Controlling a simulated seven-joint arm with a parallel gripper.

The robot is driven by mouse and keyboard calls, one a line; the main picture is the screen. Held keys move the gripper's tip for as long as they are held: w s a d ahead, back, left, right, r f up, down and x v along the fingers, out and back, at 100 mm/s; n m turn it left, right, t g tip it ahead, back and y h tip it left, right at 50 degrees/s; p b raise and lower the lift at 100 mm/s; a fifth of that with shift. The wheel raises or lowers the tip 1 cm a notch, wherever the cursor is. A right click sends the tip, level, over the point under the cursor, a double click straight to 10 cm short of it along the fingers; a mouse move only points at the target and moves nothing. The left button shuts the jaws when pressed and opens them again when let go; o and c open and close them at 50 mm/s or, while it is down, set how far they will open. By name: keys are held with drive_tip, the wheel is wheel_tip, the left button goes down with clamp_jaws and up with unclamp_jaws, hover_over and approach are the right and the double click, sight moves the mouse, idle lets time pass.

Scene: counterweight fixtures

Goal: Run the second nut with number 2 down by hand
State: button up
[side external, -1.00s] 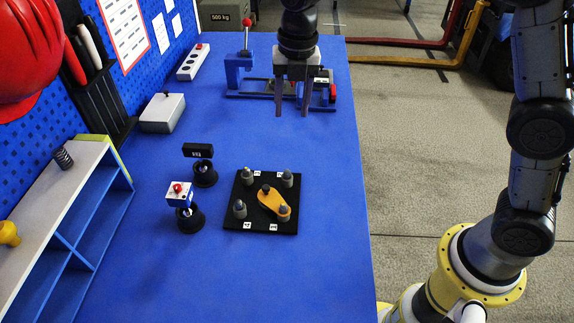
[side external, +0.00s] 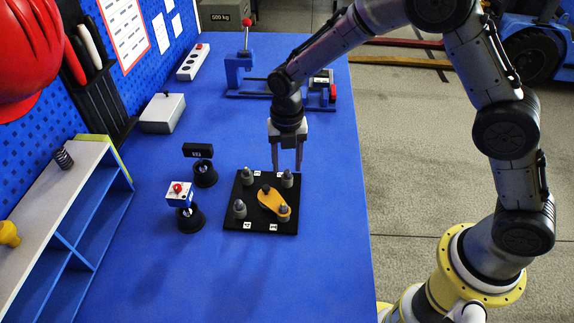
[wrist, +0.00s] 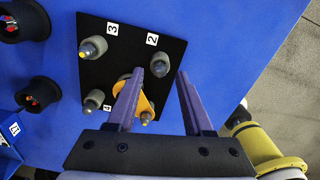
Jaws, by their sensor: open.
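A black square plate (side external: 236,222) lies on the blue bench with a grey nut on a post near each corner. The nut by label 2 (wrist: 152,39) is at the plate's upper right in the wrist view (wrist: 159,65); it also shows in the side view (side external: 287,179). My gripper (side external: 287,170) points down over that corner, open and empty. In the wrist view its fingertips (wrist: 160,75) appear on either side of nut 2; I cannot tell their exact height or whether they touch. An orange arm (side external: 269,201) runs from the plate's middle to the lower-right nut (side external: 284,212).
Two black round stands, one with a small display (side external: 198,150) and one with a red-button box (side external: 179,193), stand left of the plate. A blue fixture (side external: 239,72) is at the back, a grey box (side external: 162,113) at the back left. The bench right of the plate is clear.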

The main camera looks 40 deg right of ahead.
drive_tip(key=shift+f, duration=0.7)
clamp_jaws()
